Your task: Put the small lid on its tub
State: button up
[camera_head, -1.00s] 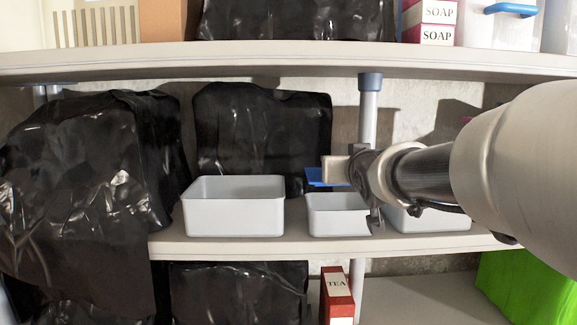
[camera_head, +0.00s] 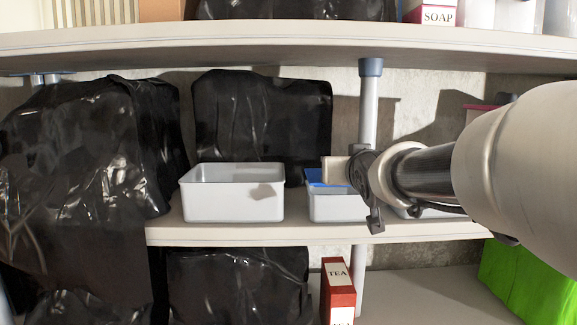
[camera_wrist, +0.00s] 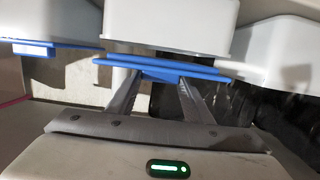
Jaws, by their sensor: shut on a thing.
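My gripper (camera_head: 336,171) is shut on a blue lid (camera_head: 316,178) over the middle white tub (camera_head: 335,208) on the shelf. In the wrist view, the lid (camera_wrist: 165,68) is between the fingers (camera_wrist: 160,78), and the middle tub (camera_wrist: 170,25) is close beyond it, with its rim facing the lid. The lid looks roughly in line with the tub's opening, slightly tilted against the rim. I cannot tell if they touch. My arm and gripper hide the right part of the lid and tub in the head view.
A larger open white tub (camera_head: 232,205) stands to the left. A right tub (camera_head: 432,213) is mostly behind my arm; in the wrist view a blue lid (camera_wrist: 75,44) shows at its rim. Black plastic-wrapped bundles (camera_head: 262,120) stand behind, and an upper shelf (camera_head: 250,42) overhangs.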

jog(key=shift+f+b, duration=0.75)
jog(key=shift+f, duration=0.15)
jog(key=shift+f+b, duration=0.25)
jog(key=shift+b, duration=0.1)
dwell(0.3)
jog(key=o, duration=1.1)
jog(key=shift+s, duration=0.1)
jog(key=s+r, duration=0.3)
jog(key=s, duration=1.4)
jog(key=s+f+g+p, duration=0.1)
jog(key=s+f+g, duration=0.2)
jog(key=s+f, duration=0.2)
jog(key=s+f+g+p, duration=0.1)
jog(key=s+f+g, duration=0.2)
jog(key=f, duration=0.5)
jog(key=s+f+g+p, duration=0.1)
jog(key=s+f+g, duration=0.3)
jog(key=s+f, duration=0.2)
jog(key=shift+s+f+p, duration=0.3)
jog(key=shift+f, duration=0.15)
